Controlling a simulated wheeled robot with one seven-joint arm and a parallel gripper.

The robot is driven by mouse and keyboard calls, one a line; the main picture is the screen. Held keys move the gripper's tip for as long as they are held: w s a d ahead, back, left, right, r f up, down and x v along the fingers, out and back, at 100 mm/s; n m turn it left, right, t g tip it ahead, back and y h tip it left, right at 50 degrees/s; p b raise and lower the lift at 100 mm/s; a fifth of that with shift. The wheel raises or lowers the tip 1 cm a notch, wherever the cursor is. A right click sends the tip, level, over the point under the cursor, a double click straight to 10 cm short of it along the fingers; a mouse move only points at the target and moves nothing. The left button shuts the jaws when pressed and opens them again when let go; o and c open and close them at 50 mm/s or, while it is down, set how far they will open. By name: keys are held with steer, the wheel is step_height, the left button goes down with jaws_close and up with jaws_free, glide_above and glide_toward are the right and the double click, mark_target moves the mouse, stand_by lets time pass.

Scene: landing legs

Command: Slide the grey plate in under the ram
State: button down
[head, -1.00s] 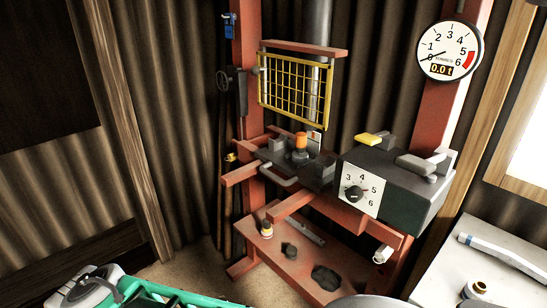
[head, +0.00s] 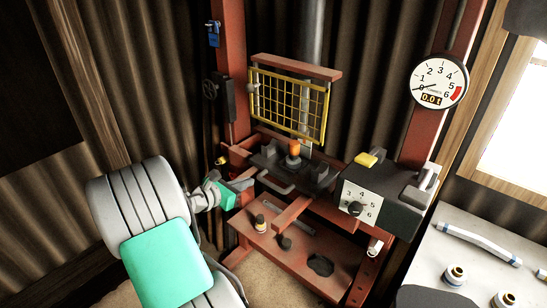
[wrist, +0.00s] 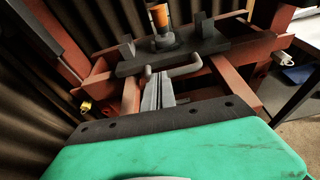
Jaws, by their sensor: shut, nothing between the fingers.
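The dark grey plate (head: 267,163) lies across the red frame's lower beams, with a grey bar handle (head: 272,186) on its front edge. It carries upright blocks and an orange-topped piece (head: 293,149). In the wrist view the plate (wrist: 190,55) is ahead, with its handle (wrist: 180,69) nearer me. My gripper (head: 252,180) is shut and empty, just left of the handle in the head view. In the wrist view its fingertips (wrist: 160,76) are close to the handle; I cannot tell whether they touch it. The ram (head: 313,35) is the grey cylinder above, partly behind the yellow guard.
The yellow mesh guard (head: 288,103) hangs above the plate. A dark control box (head: 383,195) with a dial is at the right. A red lower shelf (head: 295,258) holds a small bottle and dark lumps. A white table (head: 470,250) stands farther right.

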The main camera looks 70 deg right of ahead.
mark_target(275, 173)
steer(key=x, duration=0.4)
steer(key=r+p+x, duration=0.1)
steer(key=x, duration=0.4)
steer(key=r+x, duration=0.1)
steer(key=x, duration=0.4)
steer(key=shift+s+d, duration=0.35)
steer(key=shift+s, duration=0.05)
